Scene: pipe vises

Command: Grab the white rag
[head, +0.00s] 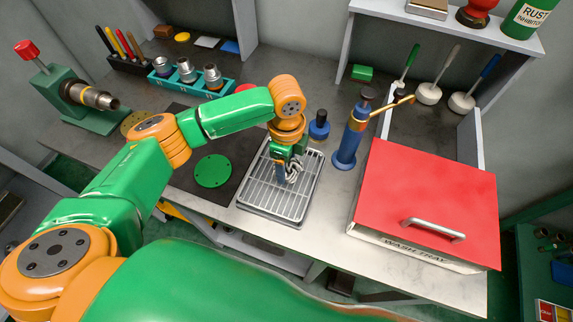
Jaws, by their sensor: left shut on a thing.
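My left gripper (291,170) points down over the metal drain rack (262,203). I cannot tell whether the rag still touches the rack's bars. My right gripper is not in view.
A wash tray box (426,210) with a shut red lid stands at the right. A blue pump can (347,145) and a small dark blue bottle (319,127) stand behind the rack. A green disc (213,171) lies left of it. A green vise (75,100) is at the far left.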

